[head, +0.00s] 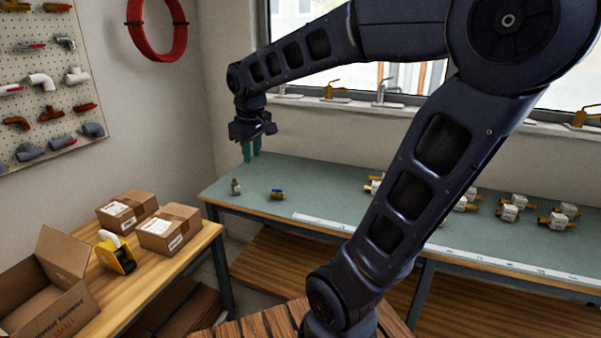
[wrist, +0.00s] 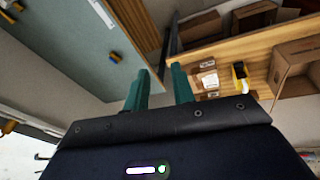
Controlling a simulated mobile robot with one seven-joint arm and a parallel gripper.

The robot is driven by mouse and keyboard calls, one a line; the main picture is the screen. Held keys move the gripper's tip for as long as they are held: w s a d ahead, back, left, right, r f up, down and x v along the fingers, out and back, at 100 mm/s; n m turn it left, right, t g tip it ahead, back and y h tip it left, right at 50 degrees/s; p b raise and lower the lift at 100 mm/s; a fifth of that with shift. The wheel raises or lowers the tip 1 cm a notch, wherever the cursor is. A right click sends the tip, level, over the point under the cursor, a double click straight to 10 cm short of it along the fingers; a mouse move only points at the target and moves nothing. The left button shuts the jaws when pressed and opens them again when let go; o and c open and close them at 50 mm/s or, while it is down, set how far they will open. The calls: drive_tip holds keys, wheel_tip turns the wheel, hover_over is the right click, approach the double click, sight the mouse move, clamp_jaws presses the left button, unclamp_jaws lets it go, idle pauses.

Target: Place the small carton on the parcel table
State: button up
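Two closed brown cartons with white labels stand side by side on a wooden-topped table (head: 150,285) at the left, which looks like the parcel table. One carton (head: 127,210) is at the back and the other carton (head: 168,229) is at its right; they look similar in size, so I cannot tell which is the small carton. Both also show small in the wrist view (wrist: 207,82). My gripper (head: 251,156) hangs above the far left end of the green bench, well away from the cartons. In the wrist view its teal fingers (wrist: 160,72) are apart with nothing between them.
An open carton (head: 48,290) and a yellow tape dispenser (head: 117,254) share the wooden table. The green bench (head: 310,189) carries several brass valves and fittings, mostly at its right. More boxes (wrist: 200,30) lie below the wooden table. A narrow gap separates table and bench.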

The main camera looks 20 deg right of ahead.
drive_tip(key=s+d+f+m+t, duration=0.1)
drive_tip(key=s+d+f+m, duration=0.2)
drive_tip(key=s+d+m, duration=0.3)
drive_tip(key=shift+s+d+f+m, duration=0.25)
drive_tip(key=shift+s+d+m, duration=0.05)
drive_tip(key=shift+s+d, duration=1.8)
